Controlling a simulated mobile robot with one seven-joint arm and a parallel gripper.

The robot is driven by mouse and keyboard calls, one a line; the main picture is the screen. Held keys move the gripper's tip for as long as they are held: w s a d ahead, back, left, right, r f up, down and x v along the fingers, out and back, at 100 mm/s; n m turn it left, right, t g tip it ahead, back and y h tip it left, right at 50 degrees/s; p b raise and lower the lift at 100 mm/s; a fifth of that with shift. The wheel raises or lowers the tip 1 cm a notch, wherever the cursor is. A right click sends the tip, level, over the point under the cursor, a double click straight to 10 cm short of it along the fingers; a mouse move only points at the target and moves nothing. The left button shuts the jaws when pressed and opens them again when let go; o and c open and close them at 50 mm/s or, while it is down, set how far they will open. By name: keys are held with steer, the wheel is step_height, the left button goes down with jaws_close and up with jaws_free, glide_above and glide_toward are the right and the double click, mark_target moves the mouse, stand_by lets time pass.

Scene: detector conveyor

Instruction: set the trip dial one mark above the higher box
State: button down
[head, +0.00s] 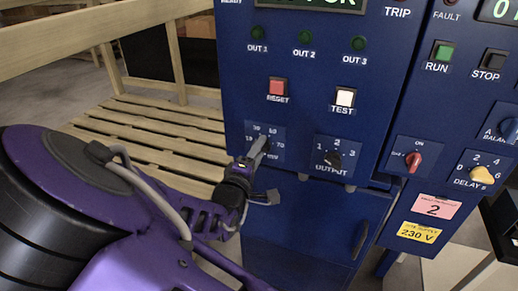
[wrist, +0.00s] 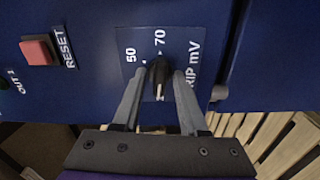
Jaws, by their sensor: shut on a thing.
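The trip dial is a black knob with a white line, seen in the wrist view (wrist: 160,74). Its plate (wrist: 180,42) shows marks 50 and 70. The white line shows on the knob's lower end in that view, away from the 70; the marks on that side are hidden. My gripper (wrist: 160,76) has one finger on each side of the knob and is shut on it. In the head view my gripper (head: 262,146) covers most of the dial. No boxes are in view.
On the blue cabinet are a red RESET button (head: 277,88), a white TEST button (head: 345,97) and a black OUTPUT dial (head: 333,160). A red switch (head: 413,162) and a yellow DELAY dial (head: 482,175) are further right.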

steer(key=m+b, duration=0.2)
steer(key=m, duration=2)
steer(key=shift+m+b, duration=0.4)
stand_by(0.3)
steer(key=c, duration=0.8)
jaws_free()
steer(key=p+v, duration=0.1)
steer(key=v, duration=1.6)
steer(key=shift+s+a, duration=0.1)
steer(key=shift+s, duration=0.1)
